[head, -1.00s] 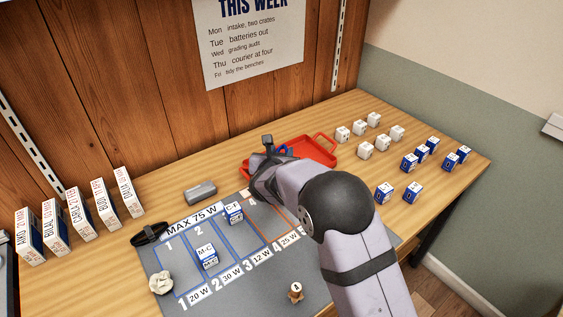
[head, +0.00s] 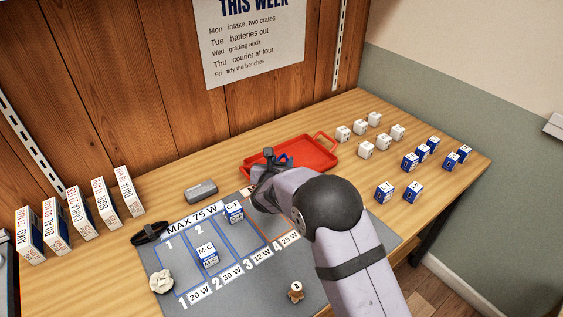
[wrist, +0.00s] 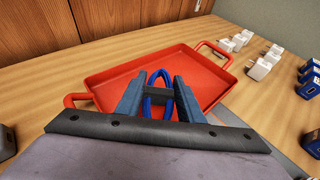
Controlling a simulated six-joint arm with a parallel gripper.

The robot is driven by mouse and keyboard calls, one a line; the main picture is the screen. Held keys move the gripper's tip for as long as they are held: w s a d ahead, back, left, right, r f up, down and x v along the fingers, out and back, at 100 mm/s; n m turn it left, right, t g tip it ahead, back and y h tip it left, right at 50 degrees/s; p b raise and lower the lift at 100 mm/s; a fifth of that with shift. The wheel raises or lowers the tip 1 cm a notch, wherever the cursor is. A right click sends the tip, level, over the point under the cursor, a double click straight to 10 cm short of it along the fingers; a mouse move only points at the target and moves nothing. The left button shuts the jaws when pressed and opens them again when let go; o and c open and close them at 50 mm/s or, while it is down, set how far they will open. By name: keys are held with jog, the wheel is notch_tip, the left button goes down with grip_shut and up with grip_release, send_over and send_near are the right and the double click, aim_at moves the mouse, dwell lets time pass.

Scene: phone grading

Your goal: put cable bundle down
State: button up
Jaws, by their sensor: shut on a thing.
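My gripper (wrist: 159,95) is shut on a blue cable bundle (wrist: 150,106). The bundle is looped, with a dark band across its middle between the two fingers. In the wrist view the fingers and bundle lie over the inside of the red tray (wrist: 205,62). I cannot tell whether the bundle touches the tray floor. In the head view the gripper (head: 269,163) is at the tray's front left part, and a bit of blue cable (head: 285,158) shows beside it. The red tray (head: 318,153) has handles and otherwise looks empty.
White cubes (head: 366,150) and blue cubes (head: 410,160) stand right of the tray. A grey mat (head: 215,285) with numbered lanes holds two blue-and-white boxes (head: 207,256). A grey case (head: 201,191) lies left of the tray. Upright labelled boxes (head: 82,214) stand at the left.

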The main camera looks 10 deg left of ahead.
jog(key=shift+f+b, duration=0.55)
jog(key=shift+b, duration=0.1)
jog(key=o, duration=1.1)
jog(key=shift+c, duration=0.2)
jog(key=shift+r, duration=0.15)
jog(key=shift+r+p, duration=0.75)
jog(key=shift+p, duration=0.35)
jog(key=b+v, duration=0.2)
jog(key=v, duration=1)
jog(key=shift+f, duration=0.2)
